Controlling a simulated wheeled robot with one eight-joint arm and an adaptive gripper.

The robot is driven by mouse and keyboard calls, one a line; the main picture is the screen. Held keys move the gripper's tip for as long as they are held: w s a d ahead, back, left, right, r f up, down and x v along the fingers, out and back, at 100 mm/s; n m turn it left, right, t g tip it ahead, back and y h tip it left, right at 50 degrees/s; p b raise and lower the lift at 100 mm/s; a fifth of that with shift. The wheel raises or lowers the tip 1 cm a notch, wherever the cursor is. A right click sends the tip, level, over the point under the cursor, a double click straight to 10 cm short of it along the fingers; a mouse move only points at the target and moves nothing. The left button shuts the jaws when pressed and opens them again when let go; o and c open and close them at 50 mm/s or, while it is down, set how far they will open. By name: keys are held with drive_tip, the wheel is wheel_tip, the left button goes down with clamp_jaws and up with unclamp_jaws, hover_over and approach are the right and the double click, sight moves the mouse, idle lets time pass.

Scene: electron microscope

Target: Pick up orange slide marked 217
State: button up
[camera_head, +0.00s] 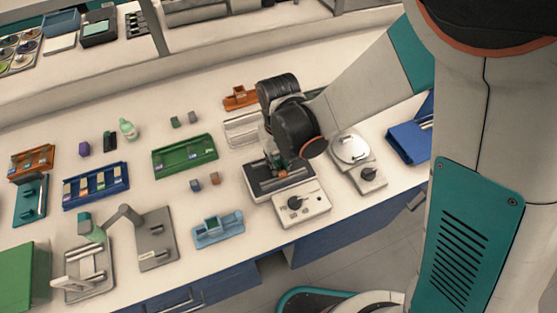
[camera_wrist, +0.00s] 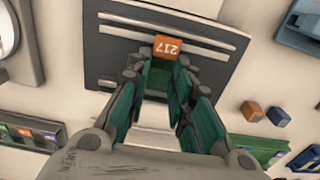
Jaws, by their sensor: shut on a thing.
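The orange slide marked 217 (camera_wrist: 167,46) shows at the far end of my gripper (camera_wrist: 162,62) in the wrist view, with its number upside down. My gripper's teal fingers are closed around it. Below and behind it is a dark stage-like plate (camera_wrist: 220,60) with light slots. In the head view my gripper (camera_head: 277,172) is low over the dark top of the same device (camera_head: 265,188), and a small orange patch, likely the slide, shows there. I cannot tell whether the slide still touches the device.
A light device with a black knob (camera_head: 304,205) stands just in front. A round-topped device (camera_head: 351,149) is to the right. Green (camera_head: 186,157) and blue (camera_head: 97,187) racks lie left. Small orange (camera_wrist: 252,111) and blue (camera_wrist: 278,117) cubes sit beside the dark plate.

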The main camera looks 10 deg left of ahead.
drive_tip(key=shift+r, duration=0.15)
drive_tip(key=shift+r+p, duration=1.7)
drive_tip(key=shift+r, duration=0.7)
